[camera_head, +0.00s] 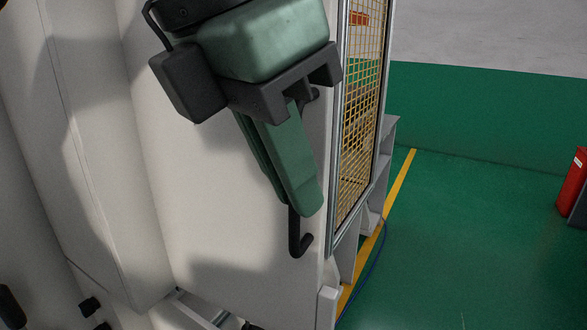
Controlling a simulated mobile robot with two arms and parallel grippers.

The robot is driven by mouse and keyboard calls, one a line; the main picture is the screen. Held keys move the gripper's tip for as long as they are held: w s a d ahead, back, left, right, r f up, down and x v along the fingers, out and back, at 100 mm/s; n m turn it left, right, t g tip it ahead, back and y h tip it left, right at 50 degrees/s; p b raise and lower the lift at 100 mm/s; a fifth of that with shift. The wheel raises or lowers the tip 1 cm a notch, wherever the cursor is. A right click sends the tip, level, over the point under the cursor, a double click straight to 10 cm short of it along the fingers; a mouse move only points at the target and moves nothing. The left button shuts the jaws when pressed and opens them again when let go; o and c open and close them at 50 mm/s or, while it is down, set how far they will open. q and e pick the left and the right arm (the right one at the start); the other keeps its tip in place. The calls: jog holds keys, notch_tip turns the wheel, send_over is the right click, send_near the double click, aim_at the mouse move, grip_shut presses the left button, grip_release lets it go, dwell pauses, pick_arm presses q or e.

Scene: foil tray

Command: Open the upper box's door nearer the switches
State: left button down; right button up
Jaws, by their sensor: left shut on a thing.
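A pale, cream-white door panel (225,225) fills the middle of the head view. A black bar handle (296,240) stands near its right edge, with its bent lower end showing below my fingers and a bit of its upper end showing by the gripper's dark bracket. My left gripper (296,200), with green fingers pointing down, is shut on the handle. The fingers hide the middle of the handle. The switches are not in view, and I cannot tell from this close view which box the panel belongs to. My right gripper is not in view.
A yellow mesh guard (361,110) in a grey frame stands just right of the panel edge. Beyond it are a green floor (470,240) with a yellow line (402,180) and a red object (572,183) at the far right. The floor between is clear.

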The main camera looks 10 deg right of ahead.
pick_arm(q)
jog(key=shift+s+a+m+g, duration=0.3)
jog(key=shift+s+a+m, duration=0.3)
jog(key=shift+s+a, duration=0.35)
jog(key=shift+w, duration=0.1)
jog(key=c, duration=1.8)
grip_release()
jog(key=v, duration=0.7)
jog(key=shift+a+r, duration=0.2)
jog(key=shift+r, duration=0.1)
